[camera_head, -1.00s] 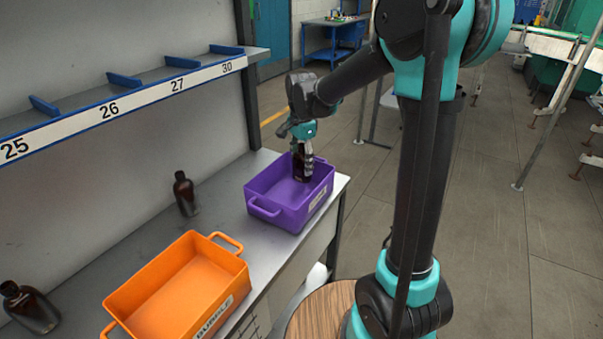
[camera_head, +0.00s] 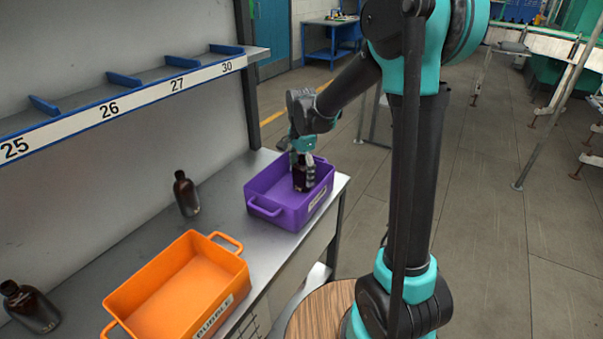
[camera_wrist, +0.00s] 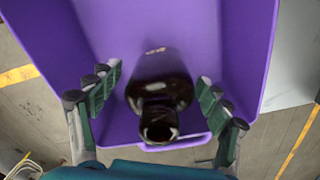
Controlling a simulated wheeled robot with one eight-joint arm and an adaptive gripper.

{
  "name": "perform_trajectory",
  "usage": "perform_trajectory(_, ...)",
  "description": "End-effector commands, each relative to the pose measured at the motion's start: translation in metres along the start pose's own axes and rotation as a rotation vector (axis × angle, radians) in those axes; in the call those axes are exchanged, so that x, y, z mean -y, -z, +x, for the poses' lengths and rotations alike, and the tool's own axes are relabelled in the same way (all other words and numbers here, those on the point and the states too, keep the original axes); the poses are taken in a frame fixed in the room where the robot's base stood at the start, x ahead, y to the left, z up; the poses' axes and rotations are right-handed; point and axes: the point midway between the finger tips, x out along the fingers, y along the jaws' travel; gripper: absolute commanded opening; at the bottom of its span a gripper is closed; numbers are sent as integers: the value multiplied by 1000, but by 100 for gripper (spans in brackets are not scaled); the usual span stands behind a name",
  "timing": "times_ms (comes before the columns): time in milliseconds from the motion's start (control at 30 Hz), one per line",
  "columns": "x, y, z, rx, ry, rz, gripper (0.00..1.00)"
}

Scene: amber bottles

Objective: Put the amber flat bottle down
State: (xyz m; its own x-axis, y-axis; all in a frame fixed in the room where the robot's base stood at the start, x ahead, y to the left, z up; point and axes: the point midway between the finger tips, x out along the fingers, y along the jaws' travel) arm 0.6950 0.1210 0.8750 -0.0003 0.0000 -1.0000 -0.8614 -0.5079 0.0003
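The amber flat bottle (camera_head: 299,181) is dark brown and stands inside the purple bin (camera_head: 262,203), towards its far right part. In the wrist view the bottle (camera_wrist: 160,85) shows from above, its open neck towards the lower edge and the purple bin (camera_wrist: 235,40) around it. My gripper (camera_wrist: 160,80) has one green-padded finger on each side of the bottle. The fingers are apart, with narrow gaps between pads and glass. In the head view my gripper (camera_head: 303,165) reaches down into the bin and partly hides the bottle.
An orange bin (camera_head: 178,290) stands nearer on the grey bench (camera_head: 225,225). One dark bottle (camera_head: 186,194) stands behind the bins; another (camera_head: 30,307) is at the lower left. A numbered shelf (camera_head: 130,98) runs above the bench's back.

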Motion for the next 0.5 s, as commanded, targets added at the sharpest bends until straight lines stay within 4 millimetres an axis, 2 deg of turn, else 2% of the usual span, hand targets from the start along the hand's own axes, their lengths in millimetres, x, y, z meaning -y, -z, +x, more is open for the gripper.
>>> perform_trajectory(267, 0, 0, -2, 0, 0, 0, 78)
perform_trajectory(367, 0, 0, -9, 0, 0, 0, 78)
perform_trajectory(500, -1, 0, -31, 0, 0, 0, 78)
